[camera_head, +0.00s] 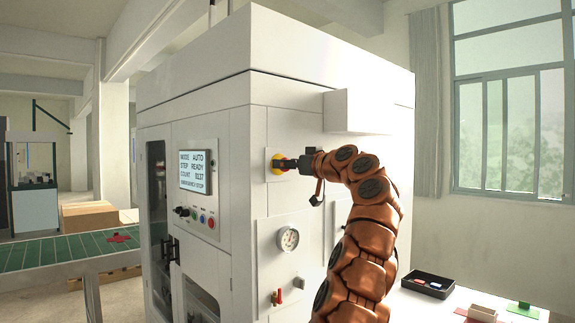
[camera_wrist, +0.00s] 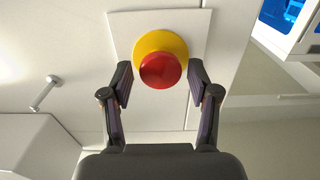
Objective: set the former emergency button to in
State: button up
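The former (camera_head: 285,60) is a large white cabinet with the emergency button (camera_head: 277,164) on its side face. In the wrist view the button (camera_wrist: 163,70) is a red round head on a yellow collar, fixed to a pale plate (camera_wrist: 122,24). My gripper (camera_head: 284,164) is at the button in the head view and hides part of it. In the wrist view my gripper (camera_wrist: 160,84) is open, with one finger on each side of the red head. Small gaps show between fingers and head. I cannot tell how far in the head sits.
A display panel (camera_head: 195,172) on the front reads "EMERGENCY STOP" in its last line. Below the button are a pressure gauge (camera_head: 288,238) and a red-handled valve (camera_head: 278,297). A box (camera_head: 357,111) juts out above my arm. A table with a black tray (camera_head: 427,285) stands right.

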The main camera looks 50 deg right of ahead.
jog(key=shift+s+a, duration=0.1)
jog(key=shift+s, duration=0.05)
jog(key=s+a, duration=0.1)
jog(key=s, duration=1)
jog(key=shift+s, duration=0.3)
jog(key=shift+a, duration=0.1)
dwell(0.6)
